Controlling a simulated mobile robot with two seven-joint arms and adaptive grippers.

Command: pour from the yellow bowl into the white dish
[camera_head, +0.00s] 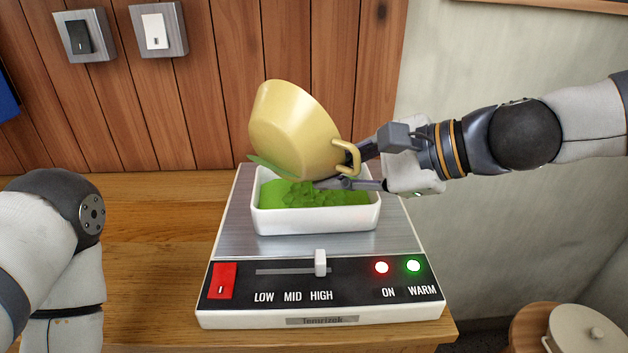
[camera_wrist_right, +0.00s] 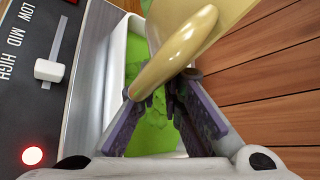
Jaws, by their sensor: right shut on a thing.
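The yellow bowl (camera_head: 292,128) is tilted steeply over the white dish (camera_head: 316,217), its mouth facing down and to the left. My right gripper (camera_head: 352,170) is shut on the bowl's handle, at the bowl's right side; the handle (camera_wrist_right: 178,46) also shows between the fingers in the right wrist view. Green contents (camera_head: 310,194) lie in the dish, and a green strip shows at the bowl's lower rim. The bowl's inside is hidden. The dish stands on the metal top of a warming plate. The left arm shows at the left edge, but its gripper is out of view.
The warming plate (camera_head: 225,240) has a slider (camera_head: 320,263), a red switch (camera_head: 222,281) and lit red and green lamps. Wood-panelled wall with two switches (camera_head: 158,30) stands close behind. A lidded pot (camera_head: 583,332) is at the lower right. The wooden counter left of the plate is clear.

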